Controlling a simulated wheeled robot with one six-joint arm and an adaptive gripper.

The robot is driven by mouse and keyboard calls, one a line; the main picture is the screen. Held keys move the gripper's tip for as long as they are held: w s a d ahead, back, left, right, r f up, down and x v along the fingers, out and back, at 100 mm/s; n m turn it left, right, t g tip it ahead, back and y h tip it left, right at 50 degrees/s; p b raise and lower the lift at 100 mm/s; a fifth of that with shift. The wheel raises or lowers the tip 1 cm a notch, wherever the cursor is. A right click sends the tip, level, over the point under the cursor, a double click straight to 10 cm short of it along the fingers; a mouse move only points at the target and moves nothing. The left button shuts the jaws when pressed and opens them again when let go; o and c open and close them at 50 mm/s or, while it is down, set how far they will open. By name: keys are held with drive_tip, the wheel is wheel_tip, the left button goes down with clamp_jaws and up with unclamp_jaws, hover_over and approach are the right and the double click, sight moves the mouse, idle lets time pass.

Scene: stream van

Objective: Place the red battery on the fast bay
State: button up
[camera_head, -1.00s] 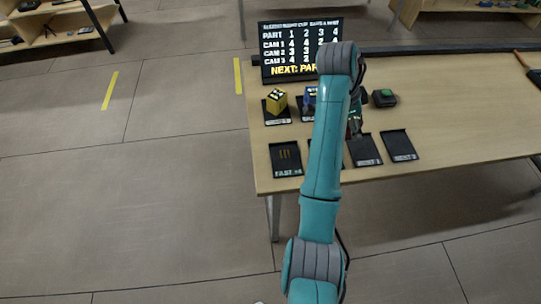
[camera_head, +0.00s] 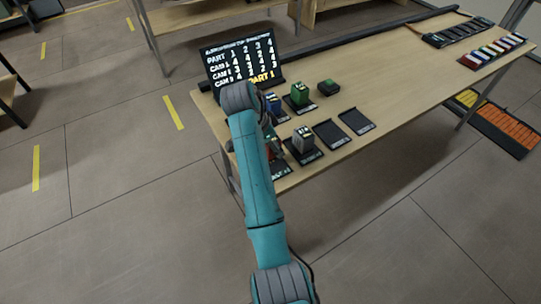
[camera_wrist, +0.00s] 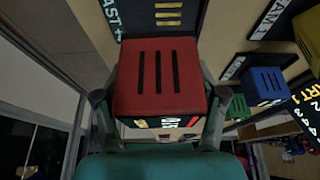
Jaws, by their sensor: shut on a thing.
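The red battery (camera_wrist: 160,75), with dark slots on its top face, fills the middle of the wrist view. My gripper (camera_wrist: 160,100) is shut on it, one finger on each side. The fast bay (camera_wrist: 125,20), a dark plate with gold contacts and white lettering, shows just beyond the battery, partly covered by it. I cannot tell whether battery and bay touch. In the head view, the fast bay (camera_head: 281,170) is at the table's near left end, mostly hidden by my arm. My gripper and the red battery are largely hidden there too.
Blue (camera_head: 274,103) and green (camera_head: 299,94) batteries stand behind, near a scoreboard screen (camera_head: 240,65). A yellow battery (camera_wrist: 309,38) shows in the wrist view.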

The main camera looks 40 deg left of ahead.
sight(273, 155)
drive_tip(key=shift+f, duration=2.5)
drive_tip(key=shift+f, duration=0.1)
drive_tip(key=o, duration=1.5)
